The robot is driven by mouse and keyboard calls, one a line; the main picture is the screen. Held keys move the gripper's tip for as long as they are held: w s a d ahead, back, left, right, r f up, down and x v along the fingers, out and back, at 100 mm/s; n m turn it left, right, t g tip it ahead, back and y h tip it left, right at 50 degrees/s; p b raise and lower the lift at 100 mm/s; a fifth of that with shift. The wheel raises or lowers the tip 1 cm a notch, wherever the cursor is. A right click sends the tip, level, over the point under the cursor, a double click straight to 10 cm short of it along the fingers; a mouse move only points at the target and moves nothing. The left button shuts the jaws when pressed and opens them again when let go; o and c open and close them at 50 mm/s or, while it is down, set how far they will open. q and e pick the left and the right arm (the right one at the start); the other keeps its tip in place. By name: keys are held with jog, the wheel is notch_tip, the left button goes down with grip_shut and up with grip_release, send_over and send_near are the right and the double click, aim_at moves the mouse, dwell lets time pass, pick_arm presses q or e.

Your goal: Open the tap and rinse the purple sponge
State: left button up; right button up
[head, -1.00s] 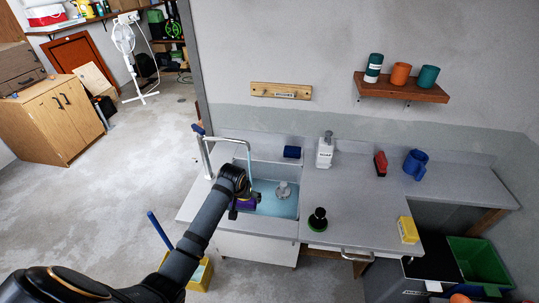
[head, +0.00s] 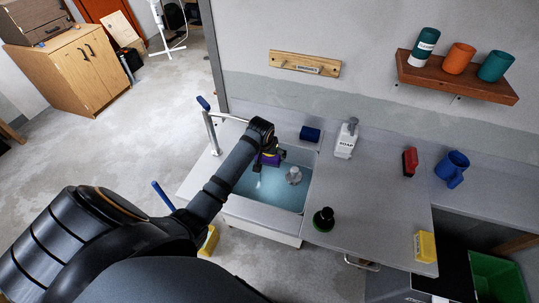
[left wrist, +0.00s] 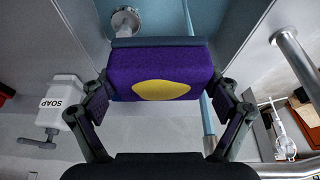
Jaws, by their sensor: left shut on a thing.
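My left gripper (head: 268,154) is shut on the purple sponge (head: 268,160) and holds it over the back part of the sink. In the left wrist view the sponge (left wrist: 160,70), with a yellow oval, sits between both fingers. The sink (head: 235,208) has a blue basin with a grey round drain piece (head: 293,176). The tap (head: 210,130) stands at the sink's left with a blue lever (head: 203,103); my gripper hides its spout end. A pale blue streak, apparently water (left wrist: 207,115), runs behind the sponge in the left wrist view. My right gripper is not in view.
A soap bottle (head: 346,140) and a dark blue block (head: 310,134) stand behind the sink. A dark green-based object (head: 324,219), red brush (head: 410,161), blue mug (head: 452,168) and yellow box (head: 425,247) are on the counter to the right. Cups line a wall shelf (head: 455,80).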

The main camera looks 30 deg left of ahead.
pick_arm(q)
jog(key=shift+w+a+f, duration=0.1)
jog(key=shift+w+a, duration=0.3)
jog(key=shift+a, duration=0.2)
jog(key=shift+w+a, duration=0.35)
jog(key=shift+a, duration=0.65)
jog(key=shift+w+a, duration=0.1)
jog(key=shift+a, duration=0.2)
jog(key=shift+w+a+b, duration=0.1)
jog(key=shift+w+a, duration=0.25)
jog(key=shift+a, duration=0.25)
jog(key=shift+w+a+b, duration=0.15)
jog(key=shift+w+a, duration=0.15)
jog(key=shift+a, duration=0.35)
jog(key=shift+w+a+b, duration=0.1)
jog(key=shift+w+a, duration=0.25)
jog(key=shift+a, duration=0.25)
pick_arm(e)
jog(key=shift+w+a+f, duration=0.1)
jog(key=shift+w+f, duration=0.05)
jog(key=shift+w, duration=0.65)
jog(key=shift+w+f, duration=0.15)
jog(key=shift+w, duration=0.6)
